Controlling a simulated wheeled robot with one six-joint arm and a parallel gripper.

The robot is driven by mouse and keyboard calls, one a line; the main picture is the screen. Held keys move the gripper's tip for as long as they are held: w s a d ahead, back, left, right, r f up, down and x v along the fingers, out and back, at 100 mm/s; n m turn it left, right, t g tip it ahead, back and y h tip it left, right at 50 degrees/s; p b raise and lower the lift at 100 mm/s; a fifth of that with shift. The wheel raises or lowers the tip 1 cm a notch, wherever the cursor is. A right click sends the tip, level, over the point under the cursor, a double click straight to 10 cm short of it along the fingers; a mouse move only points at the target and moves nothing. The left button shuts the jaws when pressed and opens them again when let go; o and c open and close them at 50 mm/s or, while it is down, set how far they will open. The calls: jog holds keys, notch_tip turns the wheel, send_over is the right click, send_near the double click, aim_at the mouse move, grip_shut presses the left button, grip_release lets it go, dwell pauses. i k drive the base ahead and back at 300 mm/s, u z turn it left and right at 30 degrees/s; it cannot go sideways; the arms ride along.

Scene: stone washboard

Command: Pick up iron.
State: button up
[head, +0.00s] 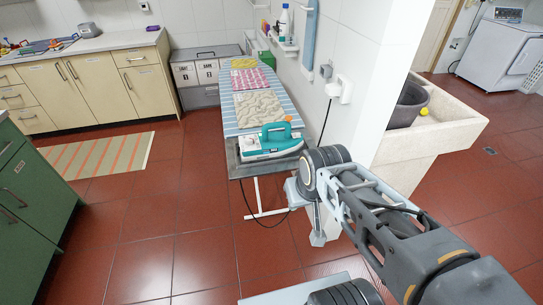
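The iron (272,138) is teal and white with a teal handle. It lies on the grey rest at the near end of the ironing board (228,122), which has a blue striped cover. A dark cord hangs below the board and another runs up to a wall socket. My gripper (317,238) hangs at the end of my arm, below and to the right of the iron and apart from it. It looks pointed downward, beside the wall corner. My own arm partly hides it, and its finger opening cannot be made out.
Folded cloths (258,106) lie on the board beyond the iron. A stone washbasin (440,128) holding a dark tub (408,104) stands right of the wall corner. A green cabinet (32,200) is at left. Red tiled floor (185,225) is clear between cabinet and board.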

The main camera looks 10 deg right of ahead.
aim_at(267, 145)
jog(key=u, duration=1)
jog(key=i, duration=3.3)
jog(key=z, duration=3.8)
